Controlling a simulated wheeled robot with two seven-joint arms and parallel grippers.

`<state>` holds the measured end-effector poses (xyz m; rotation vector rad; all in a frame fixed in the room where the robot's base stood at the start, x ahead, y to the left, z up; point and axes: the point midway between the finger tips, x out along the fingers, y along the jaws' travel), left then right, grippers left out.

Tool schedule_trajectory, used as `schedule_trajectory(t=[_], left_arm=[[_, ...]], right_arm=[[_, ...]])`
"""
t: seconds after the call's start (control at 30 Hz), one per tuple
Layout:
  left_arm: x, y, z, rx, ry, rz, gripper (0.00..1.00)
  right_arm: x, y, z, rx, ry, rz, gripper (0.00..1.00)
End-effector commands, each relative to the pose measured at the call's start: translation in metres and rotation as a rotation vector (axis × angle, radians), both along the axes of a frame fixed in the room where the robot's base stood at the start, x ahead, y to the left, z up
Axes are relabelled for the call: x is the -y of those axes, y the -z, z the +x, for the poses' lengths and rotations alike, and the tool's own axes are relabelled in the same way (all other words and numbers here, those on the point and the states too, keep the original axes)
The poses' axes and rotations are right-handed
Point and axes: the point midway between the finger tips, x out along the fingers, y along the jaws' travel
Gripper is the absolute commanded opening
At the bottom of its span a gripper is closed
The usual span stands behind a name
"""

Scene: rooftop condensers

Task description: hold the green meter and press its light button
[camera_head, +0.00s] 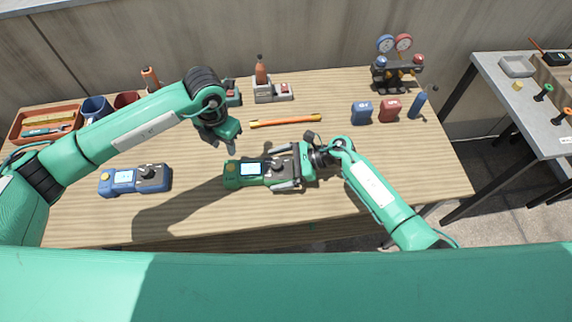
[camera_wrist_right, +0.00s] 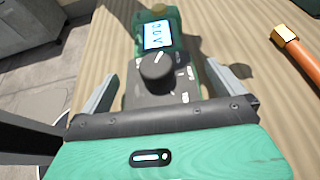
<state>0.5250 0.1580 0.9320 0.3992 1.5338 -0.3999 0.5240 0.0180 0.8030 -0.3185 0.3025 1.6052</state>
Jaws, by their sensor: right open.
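The green meter (camera_head: 237,173) lies flat on the wooden table with its screen lit. It has a dark dial panel and a yellow button at its far left end. It also shows in the right wrist view (camera_wrist_right: 177,38), with its dial between my fingers. My right gripper (camera_head: 284,169) is open, with one finger along each long side of the meter; the right wrist view (camera_wrist_right: 158,88) shows gaps beside the body. My left gripper (camera_head: 224,143) hangs above the table, up and left of the meter, apart from it. Its finger gap is too small to judge.
A blue meter (camera_head: 122,181) lies to the left. An orange-yellow tube (camera_head: 286,121) lies behind the green meter. A tool tray (camera_head: 47,122), mugs, gauges (camera_head: 395,60) and blue and red blocks (camera_head: 389,110) stand toward the back. The table front right is clear.

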Motion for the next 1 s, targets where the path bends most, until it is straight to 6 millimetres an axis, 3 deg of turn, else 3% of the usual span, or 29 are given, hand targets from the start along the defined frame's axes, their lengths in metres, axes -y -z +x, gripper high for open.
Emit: schedule_trajectory(t=[0.2,0.5,0.53,0.7,1.0], left_arm=[[0.0000,0.0000,0.0000,0.000,0.000,0.000,0.36],[0.0000,0.0000,0.0000,0.000,0.000,0.000,0.36],[0.0000,0.0000,0.0000,0.000,0.000,0.000,0.34],[0.0000,0.0000,0.0000,0.000,0.000,0.000,0.01],[0.0000,0.0000,0.0000,0.000,0.000,0.000,0.00]], right_arm=[[-0.0001,0.0003,0.0001,0.000,0.000,0.000,1.00],[0.0002,0.0001,0.0001,0.000,0.000,0.000,0.43],[0.0002,0.0001,0.0001,0.000,0.000,0.000,0.41],[0.0003,0.0001,0.0001,0.000,0.000,-0.001,0.41],[0.0003,0.0001,0.0001,0.000,0.000,-0.001,0.41]])
